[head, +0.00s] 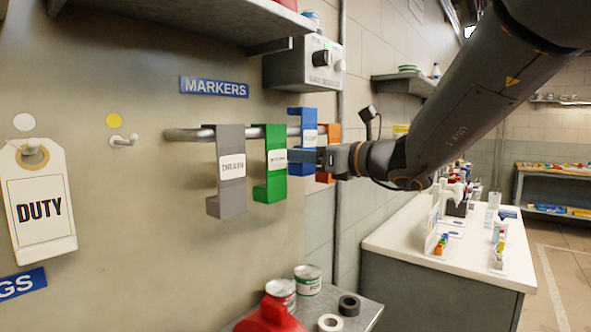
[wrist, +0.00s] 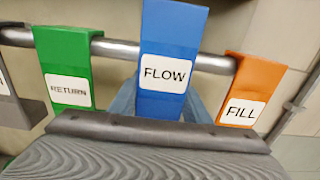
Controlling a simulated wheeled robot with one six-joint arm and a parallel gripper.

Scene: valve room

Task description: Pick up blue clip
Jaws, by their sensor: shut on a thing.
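The blue clip (head: 301,116), labelled FLOW, is at the wall rail (head: 178,134). It also shows in the wrist view (wrist: 173,28), in front of the rail. Its top stands higher than the tops of the green and orange clips. My gripper (head: 308,156) is shut on the blue clip from the right in the head view, below its label. In the wrist view my gripper (wrist: 160,145) covers the clip's lower part. I cannot tell whether the clip's hook still touches the rail.
A green RETURN clip (head: 274,180) and a grey DRAIN clip (head: 231,165) hang left of it. An orange FILL clip (head: 334,135) hangs close on its right. A control box (head: 290,68) and shelf (head: 200,16) are above. Cans (head: 307,279) stand below.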

